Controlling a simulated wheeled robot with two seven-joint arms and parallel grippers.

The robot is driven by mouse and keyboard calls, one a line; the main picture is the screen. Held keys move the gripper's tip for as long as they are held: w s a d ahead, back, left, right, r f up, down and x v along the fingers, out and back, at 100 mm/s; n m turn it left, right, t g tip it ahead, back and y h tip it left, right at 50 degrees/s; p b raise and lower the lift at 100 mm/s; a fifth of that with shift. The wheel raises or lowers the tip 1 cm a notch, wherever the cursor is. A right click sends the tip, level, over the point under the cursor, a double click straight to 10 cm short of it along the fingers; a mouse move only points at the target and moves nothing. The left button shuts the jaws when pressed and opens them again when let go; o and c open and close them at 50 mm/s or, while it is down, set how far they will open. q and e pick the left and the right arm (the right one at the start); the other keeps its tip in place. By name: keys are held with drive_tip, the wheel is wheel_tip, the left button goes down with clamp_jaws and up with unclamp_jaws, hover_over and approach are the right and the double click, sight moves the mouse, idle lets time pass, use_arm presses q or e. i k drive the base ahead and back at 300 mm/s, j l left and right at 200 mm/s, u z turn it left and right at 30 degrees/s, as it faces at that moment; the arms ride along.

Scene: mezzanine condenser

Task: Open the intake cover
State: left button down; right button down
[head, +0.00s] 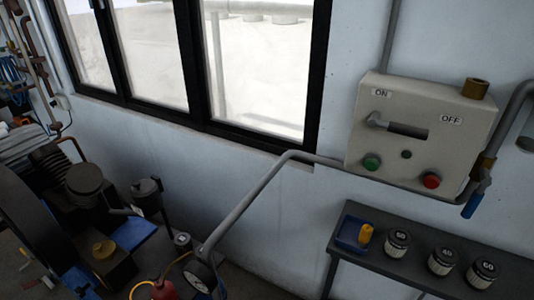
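No part in the head view can be told for sure as the intake cover. A dark lidded canister (147,188) stands upright to the right of the cylinder, near the wall. Its lid looks shut. Neither of my grippers is in view.
A beige control box (422,125) with a lever handle (398,126) is on the wall. Below it, a dark shelf (350,216) holds a blue tray (350,232) and several jars. A grey pipe (250,198) slants down to a gauge (200,275). A red container (165,290) is at the bottom edge.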

sight(146, 191)
drive_tip(key=j+u, duration=0.35)
drive_tip(key=j, duration=0.15)
drive_tip(key=j+u, duration=0.35)
drive_tip(key=j, duration=0.1)
